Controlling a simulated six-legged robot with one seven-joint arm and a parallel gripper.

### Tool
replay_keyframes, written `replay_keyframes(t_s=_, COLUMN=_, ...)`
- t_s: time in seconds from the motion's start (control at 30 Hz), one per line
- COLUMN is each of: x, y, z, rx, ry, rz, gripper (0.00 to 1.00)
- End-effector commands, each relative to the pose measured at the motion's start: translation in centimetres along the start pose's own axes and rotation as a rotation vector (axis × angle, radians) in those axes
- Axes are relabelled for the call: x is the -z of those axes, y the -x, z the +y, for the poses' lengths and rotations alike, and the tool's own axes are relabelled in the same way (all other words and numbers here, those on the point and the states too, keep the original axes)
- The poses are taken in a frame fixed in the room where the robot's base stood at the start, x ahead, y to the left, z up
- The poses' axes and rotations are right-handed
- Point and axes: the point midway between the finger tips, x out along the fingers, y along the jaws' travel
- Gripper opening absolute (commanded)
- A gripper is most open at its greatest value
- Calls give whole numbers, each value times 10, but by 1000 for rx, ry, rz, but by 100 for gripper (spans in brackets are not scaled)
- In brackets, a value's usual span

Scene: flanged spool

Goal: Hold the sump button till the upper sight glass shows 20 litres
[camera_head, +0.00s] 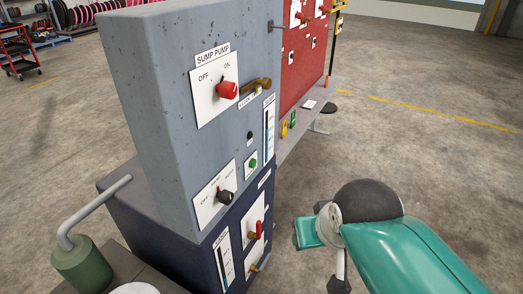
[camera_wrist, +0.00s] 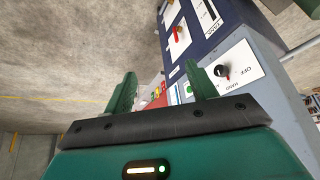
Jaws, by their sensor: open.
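The grey sump pump panel (camera_head: 175,80) stands on a dark blue cabinet. A green button (camera_head: 252,163) sits on a small white plate at its right side. The upper sight glass (camera_head: 269,127) is a narrow vertical gauge above and right of the button; its reading is too small to tell. A red knob (camera_head: 228,90) sits by the OFF and ON marks. My gripper (camera_wrist: 158,90) is open and empty in the wrist view. Its right finger partly hides the panel near the black selector knob (camera_wrist: 221,71). It appears apart from the button.
A lower sight glass (camera_head: 224,262) and a red-handled valve (camera_head: 258,230) are on the blue cabinet. A brass valve (camera_head: 258,84) juts from the grey panel. A green canister (camera_head: 82,264) with a grey pipe stands at lower left. A red board (camera_head: 303,60) stands behind. Floor at right is clear.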

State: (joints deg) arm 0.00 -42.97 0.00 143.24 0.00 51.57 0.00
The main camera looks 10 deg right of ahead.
Motion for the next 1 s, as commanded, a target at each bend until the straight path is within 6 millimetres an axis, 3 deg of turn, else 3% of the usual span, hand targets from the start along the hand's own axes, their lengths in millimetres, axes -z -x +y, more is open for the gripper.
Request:
replay_keyframes(t_s=0.13, x=0, y=0, z=0, rx=0, ry=0, rz=0, gripper=57)
replay_keyframes(t_s=0.17, x=0, y=0, z=0, rx=0, ry=0, rz=0, gripper=53)
replay_keyframes(t_s=0.43, x=0, y=0, z=0, rx=0, ry=0, rz=0, gripper=0)
replay_keyframes(t_s=1.0, x=0, y=0, z=0, rx=0, ry=0, rz=0, gripper=0)
